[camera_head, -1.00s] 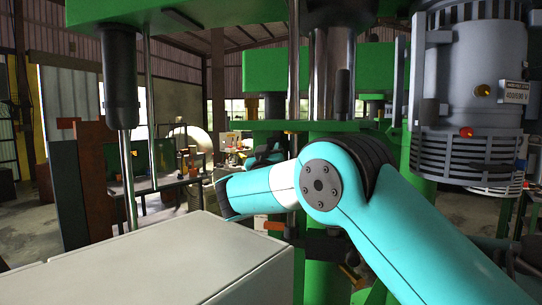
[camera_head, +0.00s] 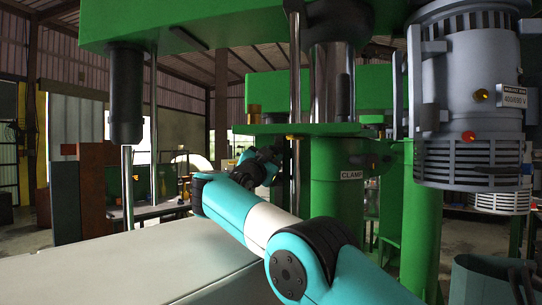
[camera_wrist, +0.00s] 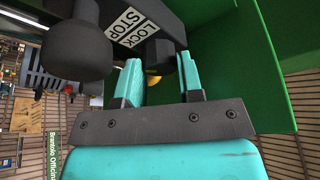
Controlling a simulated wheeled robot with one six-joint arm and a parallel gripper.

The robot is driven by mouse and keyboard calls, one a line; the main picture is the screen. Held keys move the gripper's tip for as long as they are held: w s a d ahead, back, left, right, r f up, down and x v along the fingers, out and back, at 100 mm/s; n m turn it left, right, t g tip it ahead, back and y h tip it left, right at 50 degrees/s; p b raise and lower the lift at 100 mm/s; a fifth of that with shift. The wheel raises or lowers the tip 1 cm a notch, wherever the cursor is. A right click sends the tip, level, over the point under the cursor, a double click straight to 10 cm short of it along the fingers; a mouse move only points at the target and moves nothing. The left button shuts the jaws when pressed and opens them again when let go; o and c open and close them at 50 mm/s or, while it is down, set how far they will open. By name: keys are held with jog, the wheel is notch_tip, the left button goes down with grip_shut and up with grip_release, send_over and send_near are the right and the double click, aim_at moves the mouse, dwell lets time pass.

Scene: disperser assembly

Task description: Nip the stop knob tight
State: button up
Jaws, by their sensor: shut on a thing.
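In the wrist view a dark block carries a white label reading LOCK STOP (camera_wrist: 131,25). A dark stop knob (camera_wrist: 160,53) sits under this block, between the teal fingertips of my gripper (camera_wrist: 160,65). My gripper is shut on the knob, with one finger on each side. The fingers hide part of its sides. In the head view my arm reaches towards the green column marked CLAMP (camera_head: 352,174). The fingertips and the knob cannot be made out there.
A large dark ball-ended part (camera_wrist: 76,50) hangs close left of my fingers. A green plate (camera_wrist: 235,60) stands close on the right. In the head view a grey motor (camera_head: 470,95) is at right, and a pale cabinet top (camera_head: 130,265) spans the lower left.

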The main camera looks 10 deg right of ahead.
jog(key=shift+r+m+g+p, duration=0.2)
jog(key=shift+m+g+p, duration=0.1)
jog(key=shift+m+p, duration=0.4)
jog(key=shift+f+m, duration=0.1)
jog(key=shift+m, duration=0.3)
jog(key=o, duration=0.9)
jog(key=shift+f, duration=0.1)
